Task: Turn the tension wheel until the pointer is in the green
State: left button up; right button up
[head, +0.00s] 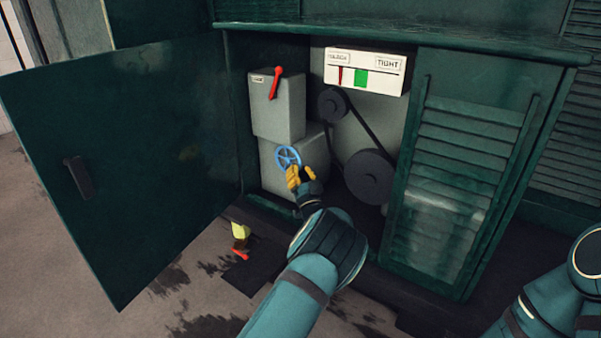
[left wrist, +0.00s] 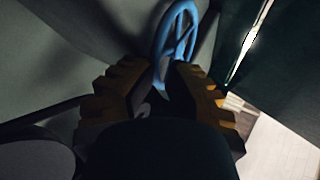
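The blue tension wheel (head: 288,156) sits on the front of the lower grey box inside the open cabinet. It also shows in the left wrist view (left wrist: 178,38). My left gripper (head: 293,170), with yellow-orange fingers, is at the wheel's lower edge. In the left wrist view its fingertips (left wrist: 161,70) stand apart on either side of the lower rim; contact is not clear. The white gauge (head: 394,84) has a slack label at left and TIGHT at right. Its red pointer (head: 340,76) stands left of the green patch (head: 361,78). My right gripper is out of view.
A red lever (head: 275,82) is on the upper grey box (head: 290,115). A belt links a small pulley (head: 332,103) and a large pulley (head: 369,176) right of the wheel. The open door (head: 130,160) stands at left, the louvred door (head: 455,170) at right.

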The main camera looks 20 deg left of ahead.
pick_arm(q)
jog(key=shift+o, duration=1.3)
jog(key=shift+s+a+r, duration=0.1)
jog(key=shift+a+r, duration=0.05)
jog(key=shift+a, duration=0.25)
jog(key=shift+w+d+f, duration=0.1)
jog(key=shift+w+f, duration=0.15)
jog(key=shift+f, duration=0.05)
jog(key=shift+s+d+f, duration=0.1)
jog(key=shift+d, duration=0.05)
jog(key=s+d+f, duration=0.1)
jog(key=s+d, duration=0.7)
jog(key=s, duration=0.4)
jog(key=shift+s, duration=0.1)
